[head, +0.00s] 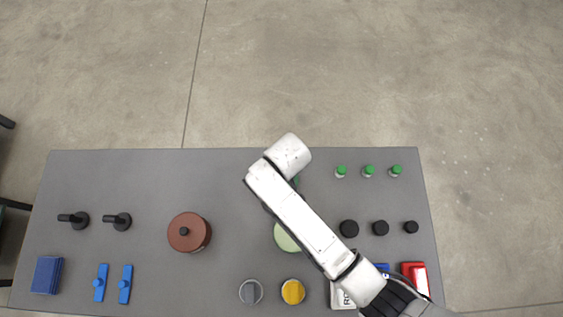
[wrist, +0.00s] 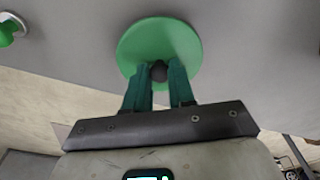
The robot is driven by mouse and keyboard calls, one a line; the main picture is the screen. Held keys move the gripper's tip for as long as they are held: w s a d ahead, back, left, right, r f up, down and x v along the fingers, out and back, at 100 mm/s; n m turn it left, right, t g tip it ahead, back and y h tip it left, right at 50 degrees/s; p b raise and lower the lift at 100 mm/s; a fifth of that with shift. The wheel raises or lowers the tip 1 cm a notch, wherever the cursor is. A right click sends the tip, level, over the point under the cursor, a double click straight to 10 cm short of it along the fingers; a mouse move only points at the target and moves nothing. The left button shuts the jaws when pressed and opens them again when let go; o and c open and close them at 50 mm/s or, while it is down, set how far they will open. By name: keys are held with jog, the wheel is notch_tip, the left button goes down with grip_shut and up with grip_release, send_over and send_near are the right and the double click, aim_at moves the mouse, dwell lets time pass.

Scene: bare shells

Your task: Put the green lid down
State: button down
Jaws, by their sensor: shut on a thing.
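The green lid (wrist: 150,38) is a round disc with a dark knob (wrist: 158,70), seen in the wrist view. My gripper (wrist: 158,74) is shut on that knob, one green finger on each side. The lid appears over the grey table top; I cannot tell whether it touches the table. In the head view my arm hides nearly all of the lid and the gripper. A pale green round thing (head: 283,238), perhaps a pot, is partly hidden under my arm.
A brown lidded pot (head: 198,240) stands left on the grey table (head: 140,180). Green-capped bottles (head: 368,171) and black round things (head: 349,229) are to the right. Grey (head: 251,292) and yellow (head: 293,292) round things are near the front edge. The table's back middle is clear.

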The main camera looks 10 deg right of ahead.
jog(key=shift+f, duration=1.05)
jog(key=shift+s+f, duration=0.1)
jog(key=c, duration=1)
grip_release()
jog(key=shift+o, duration=0.2)
notch_tip(320, 180, up, 12)
jog(key=s, duration=0.1)
jog(key=shift+s+d+p, duration=0.15)
jog(key=shift+d+p, duration=0.15)
jog(key=shift+p, duration=0.05)
jog(key=s+d+m, duration=0.2)
jog(key=s+d, duration=0.6)
jog(key=d, duration=0.2)
jog(key=s+d+m, duration=0.3)
jog(key=s+d, duration=0.5)
jog(key=d, duration=0.3)
jog(key=shift+d+r+h, duration=0.3)
jog(key=shift+r+h, duration=0.1)
